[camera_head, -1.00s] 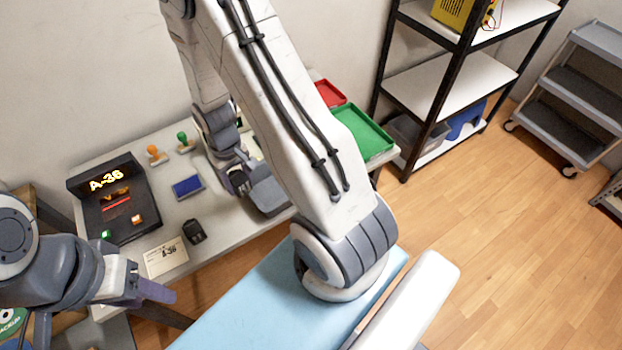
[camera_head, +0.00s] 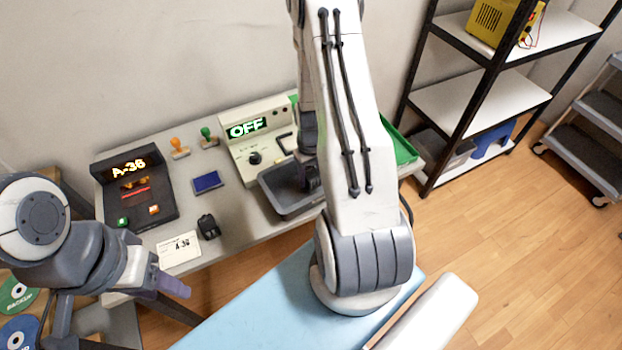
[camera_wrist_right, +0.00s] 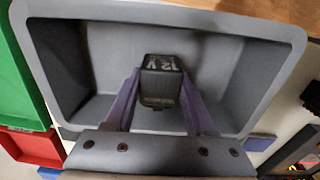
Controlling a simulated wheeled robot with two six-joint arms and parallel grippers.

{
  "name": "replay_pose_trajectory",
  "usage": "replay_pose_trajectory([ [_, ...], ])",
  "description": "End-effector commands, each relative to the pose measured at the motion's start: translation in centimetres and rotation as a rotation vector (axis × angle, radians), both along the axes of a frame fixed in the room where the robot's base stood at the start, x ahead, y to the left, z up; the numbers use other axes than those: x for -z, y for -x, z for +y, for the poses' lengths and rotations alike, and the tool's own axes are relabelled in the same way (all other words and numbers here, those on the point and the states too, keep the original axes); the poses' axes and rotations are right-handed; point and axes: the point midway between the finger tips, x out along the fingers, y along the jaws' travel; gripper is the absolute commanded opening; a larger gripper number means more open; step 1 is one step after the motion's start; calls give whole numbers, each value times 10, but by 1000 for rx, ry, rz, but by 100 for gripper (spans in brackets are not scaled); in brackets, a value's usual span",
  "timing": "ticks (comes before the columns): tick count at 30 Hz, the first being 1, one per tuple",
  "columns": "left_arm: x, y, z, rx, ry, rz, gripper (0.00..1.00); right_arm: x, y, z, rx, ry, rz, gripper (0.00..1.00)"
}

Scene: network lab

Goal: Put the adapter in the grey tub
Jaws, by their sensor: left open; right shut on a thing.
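The grey tub (camera_head: 283,207) stands on the table in front of the device showing OFF, partly hidden by my right arm. In the right wrist view the tub (camera_wrist_right: 285,80) fills most of the picture, its inside empty apart from what I hold. My right gripper (camera_wrist_right: 160,92) is shut on the black adapter (camera_wrist_right: 161,76), marked 12 V, between its purple fingers. The adapter shows within the tub's outline; whether it touches the floor I cannot tell. In the head view the right gripper (camera_head: 311,178) is at the tub. My left gripper (camera_head: 172,287) is open and empty in front of the table.
A black device showing A-36 (camera_head: 135,190), a blue pad (camera_head: 207,181), two stamps, a small black object (camera_head: 208,227) and a card (camera_head: 179,251) are left of the tub. A green tray (camera_head: 402,150) is at the right. A shelf rack (camera_head: 490,95) stands beyond.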

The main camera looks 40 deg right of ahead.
Motion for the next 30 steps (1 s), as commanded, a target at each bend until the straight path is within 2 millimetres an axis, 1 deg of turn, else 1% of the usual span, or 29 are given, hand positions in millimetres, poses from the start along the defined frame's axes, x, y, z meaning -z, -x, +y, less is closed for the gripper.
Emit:
replay_pose_trajectory([
  [1, -2, 0, 0, 0, 0, 0, 50, 8, 1, 0, 0, -3, 4, 0],
  [5, -3, 0, 0, 0, 0, 0, 50, 20, 0, 0, 0, -1, 1, 0],
  [13, -2, 0, 0, 0, 0, 0, 50, 22, 0, 0, 1, 0, -1, 0],
  [17, 1, 0, 0, 0, 0, 0, 50, 26, 0, 0, 1, 0, -1, 0],
  [18, 0, 0, 0, 0, 0, 0, 50, 25, 0, 0, 1, 0, -1, 66],
  [19, 0, 0, 0, 0, 0, 0, 50, 24, 0, 0, 1, 0, -1, 78],
  [20, 0, 0, 0, 0, 0, 0, 50, 24, 0, 0, 1, 0, 0, 85],
  [30, -2, 0, 0, 0, 0, 0, 50, 22, 0, 0, 1, 0, -1, 85],
])
